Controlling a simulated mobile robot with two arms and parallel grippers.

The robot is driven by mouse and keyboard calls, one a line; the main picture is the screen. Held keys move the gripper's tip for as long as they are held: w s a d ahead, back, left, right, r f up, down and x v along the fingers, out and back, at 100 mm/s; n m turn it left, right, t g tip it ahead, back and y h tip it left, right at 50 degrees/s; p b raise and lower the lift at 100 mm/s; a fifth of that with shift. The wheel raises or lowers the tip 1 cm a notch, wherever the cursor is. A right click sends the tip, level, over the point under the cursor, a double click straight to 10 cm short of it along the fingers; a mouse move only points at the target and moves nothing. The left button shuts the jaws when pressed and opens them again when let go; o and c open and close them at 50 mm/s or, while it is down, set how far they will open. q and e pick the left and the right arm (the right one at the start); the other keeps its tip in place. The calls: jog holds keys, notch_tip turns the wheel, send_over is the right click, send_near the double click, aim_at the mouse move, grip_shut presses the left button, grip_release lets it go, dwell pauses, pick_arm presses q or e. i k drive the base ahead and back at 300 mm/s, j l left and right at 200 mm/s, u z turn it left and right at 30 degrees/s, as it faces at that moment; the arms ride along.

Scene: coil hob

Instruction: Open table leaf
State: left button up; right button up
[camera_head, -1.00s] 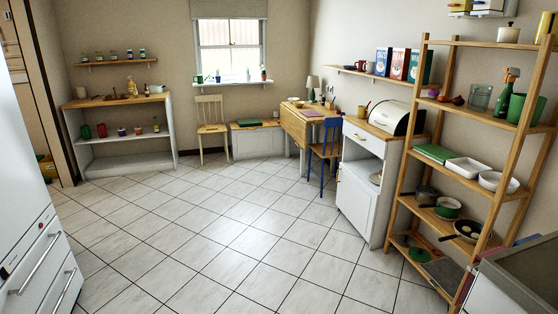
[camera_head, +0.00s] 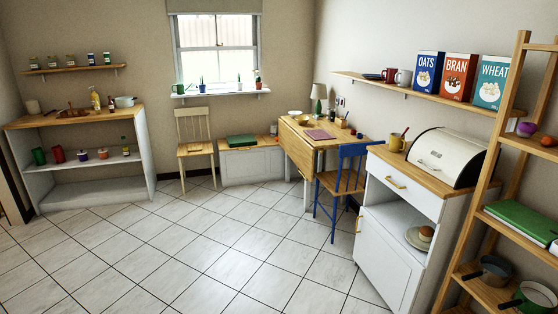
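The wooden drop-leaf table (camera_head: 318,133) stands in the far right corner of the room, below the window's right side. Its leaf (camera_head: 296,148) hangs down on the side facing left, toward the window bench. A lamp, a bowl, a purple-pink flat item (camera_head: 320,135) and small things stand on the tabletop. A blue chair with a wooden seat (camera_head: 341,183) stands at the table's near side and hides part of it. Neither of my grippers shows in the view.
A white cabinet with a bread bin (camera_head: 448,157) stands at right, near a wooden rack (camera_head: 500,180). A pale wooden chair (camera_head: 195,146) and a low bench (camera_head: 252,163) stand left of the table. The tiled floor (camera_head: 220,255) before them is clear.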

aim_at(299, 151)
jog(key=i, duration=2.3)
